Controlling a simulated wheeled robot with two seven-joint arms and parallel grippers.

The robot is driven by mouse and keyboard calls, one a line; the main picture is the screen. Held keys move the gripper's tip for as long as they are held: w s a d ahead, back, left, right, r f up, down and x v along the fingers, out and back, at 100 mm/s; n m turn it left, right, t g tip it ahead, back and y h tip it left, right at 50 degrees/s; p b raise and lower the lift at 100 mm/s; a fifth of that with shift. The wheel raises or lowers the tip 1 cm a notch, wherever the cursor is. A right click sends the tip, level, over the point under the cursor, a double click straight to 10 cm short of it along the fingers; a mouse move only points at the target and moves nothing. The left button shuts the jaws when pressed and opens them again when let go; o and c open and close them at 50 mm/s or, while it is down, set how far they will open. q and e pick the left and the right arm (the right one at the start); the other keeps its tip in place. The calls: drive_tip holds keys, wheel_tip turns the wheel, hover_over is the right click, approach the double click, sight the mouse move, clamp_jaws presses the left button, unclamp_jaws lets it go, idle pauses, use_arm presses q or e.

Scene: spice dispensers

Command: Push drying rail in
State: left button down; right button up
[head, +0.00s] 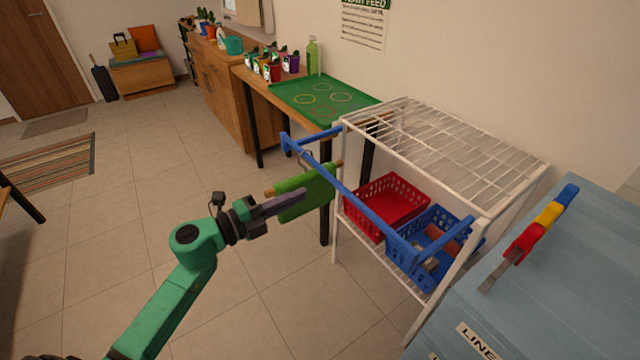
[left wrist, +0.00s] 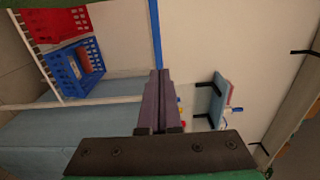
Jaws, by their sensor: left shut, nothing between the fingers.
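The blue drying rail (head: 350,194) sticks out from the white wire rack (head: 425,138), with its long front bar standing away from the rack. A green cloth piece with wooden ends (head: 306,194) hangs at the rail's far part. My left gripper (head: 303,195) is shut and empty. In the head view its fingertips overlap the green piece, on the outer side of the rail; whether they touch is unclear. In the left wrist view the shut fingers (left wrist: 160,72) point along towards the blue rail bar (left wrist: 155,32). My right gripper is not in view.
A red basket (head: 385,205) and a blue basket (head: 432,240) sit on the rack's lower shelf. A blue-grey surface (head: 560,265) with a red-yellow-blue handled tool stands at right. A wooden table with a green tray (head: 322,100) is behind.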

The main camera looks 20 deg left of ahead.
sight(331, 181)
use_arm(q)
drive_tip(key=p+x, duration=0.1)
drive_tip(key=x, duration=0.5)
drive_tip(key=shift+w, duration=0.1)
drive_tip(key=shift+w+d, duration=0.1)
drive_tip(key=shift+d, duration=0.05)
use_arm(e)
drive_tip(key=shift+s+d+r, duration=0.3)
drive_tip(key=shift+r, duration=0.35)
